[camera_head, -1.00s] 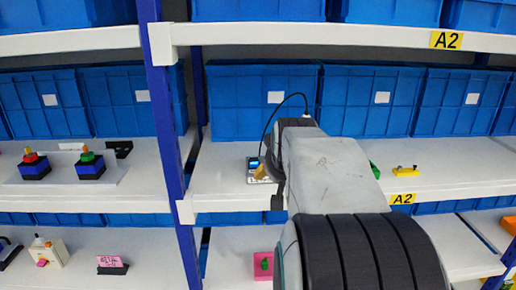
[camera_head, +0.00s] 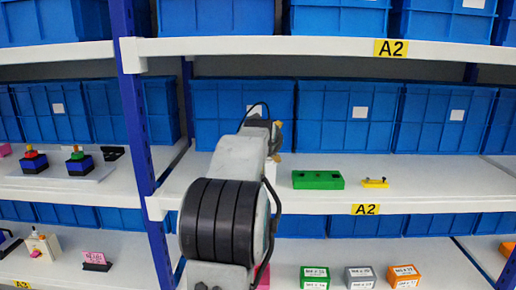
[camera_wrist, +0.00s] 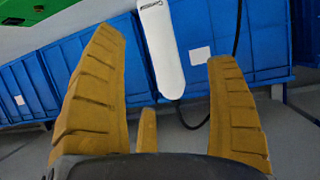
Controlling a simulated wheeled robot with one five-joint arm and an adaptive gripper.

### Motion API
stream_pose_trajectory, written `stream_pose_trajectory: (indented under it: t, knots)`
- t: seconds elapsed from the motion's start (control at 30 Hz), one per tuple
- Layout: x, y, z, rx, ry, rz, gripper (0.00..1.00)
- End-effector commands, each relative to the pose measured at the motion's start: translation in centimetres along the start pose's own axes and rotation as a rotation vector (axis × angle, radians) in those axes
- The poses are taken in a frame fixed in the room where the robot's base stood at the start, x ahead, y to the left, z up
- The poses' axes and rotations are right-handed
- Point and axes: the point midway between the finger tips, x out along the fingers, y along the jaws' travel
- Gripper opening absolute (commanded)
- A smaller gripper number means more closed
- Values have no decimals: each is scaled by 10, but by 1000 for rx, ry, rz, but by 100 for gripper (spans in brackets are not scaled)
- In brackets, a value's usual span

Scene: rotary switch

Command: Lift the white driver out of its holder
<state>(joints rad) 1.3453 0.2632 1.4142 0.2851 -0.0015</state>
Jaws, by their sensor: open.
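The white driver (camera_wrist: 162,45) stands upright, showing upside down in the wrist view, with a black cable looping from its end. In the head view, a narrow white strip of it (camera_head: 270,171) shows beside my arm, on the middle shelf. The holder is hidden behind my arm in the head view and out of frame in the wrist view. My gripper (camera_head: 277,144) is at the driver's upper part in the head view. Its yellow fingers (camera_wrist: 168,92) are spread wide in the wrist view, with the driver's end in the gap between them and no clear contact.
A green block (camera_head: 318,180) and a small yellow piece (camera_head: 375,183) lie to the right on the middle shelf (camera_head: 440,195). Blue bins (camera_head: 340,130) stand behind. A blue post (camera_head: 133,120) is to the left. The shelf board above (camera_head: 300,46) limits height.

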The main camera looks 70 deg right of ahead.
Motion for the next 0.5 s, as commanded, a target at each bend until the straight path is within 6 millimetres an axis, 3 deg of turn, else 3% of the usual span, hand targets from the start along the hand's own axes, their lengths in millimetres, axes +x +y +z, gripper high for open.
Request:
stream_pose_trajectory:
  t: [0.5]
  knots:
    - [47, 2, -4, 0, -3, 3, 80]
